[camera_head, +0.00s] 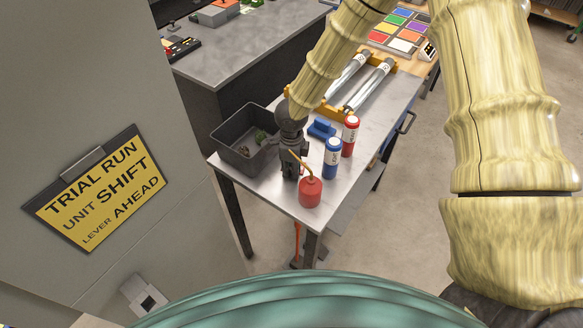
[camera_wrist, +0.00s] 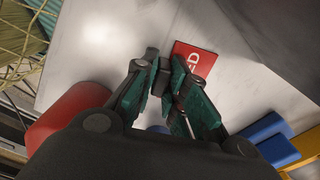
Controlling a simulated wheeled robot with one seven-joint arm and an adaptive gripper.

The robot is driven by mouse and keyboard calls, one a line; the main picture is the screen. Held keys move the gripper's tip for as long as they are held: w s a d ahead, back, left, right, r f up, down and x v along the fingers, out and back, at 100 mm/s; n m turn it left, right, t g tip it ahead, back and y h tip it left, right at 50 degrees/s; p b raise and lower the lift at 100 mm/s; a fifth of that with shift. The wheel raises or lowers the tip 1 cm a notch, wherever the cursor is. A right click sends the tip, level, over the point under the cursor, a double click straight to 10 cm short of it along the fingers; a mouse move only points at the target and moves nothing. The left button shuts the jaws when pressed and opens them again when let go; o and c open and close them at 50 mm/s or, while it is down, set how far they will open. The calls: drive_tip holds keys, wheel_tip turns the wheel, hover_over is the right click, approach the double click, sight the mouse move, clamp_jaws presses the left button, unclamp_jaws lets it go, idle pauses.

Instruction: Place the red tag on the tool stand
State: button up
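The red tag (camera_wrist: 190,60) shows in the wrist view, face towards the camera, with white lettering that reads in part "ED". It lies just beyond my fingertips against a pale grey surface. In the wrist view my gripper (camera_wrist: 168,72) has its fingertips close together; the tag's near edge is partly behind them, and I cannot tell whether they hold it. In the head view my gripper (camera_head: 290,170) points down over the metal-topped stand (camera_head: 265,187), between a grey bin and a red can; the tag is hidden there. I cannot tell for sure which thing is the tool stand.
The grey bin (camera_head: 242,140) is left of my gripper. The red can (camera_head: 310,192), blue bottle (camera_head: 332,160) and red bottle (camera_head: 350,137) stand close on its right. Metal tubes (camera_head: 370,85) lie behind in a yellow rack. A sign (camera_head: 98,190) hangs at left.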

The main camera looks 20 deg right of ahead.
drive_tip(key=shift+o, duration=1.3)
drive_tip(key=shift+r, duration=0.1)
wheel_tip(320, 180, up, 12)
drive_tip(key=b, duration=0.2)
drive_tip(key=shift+b, duration=0.3)
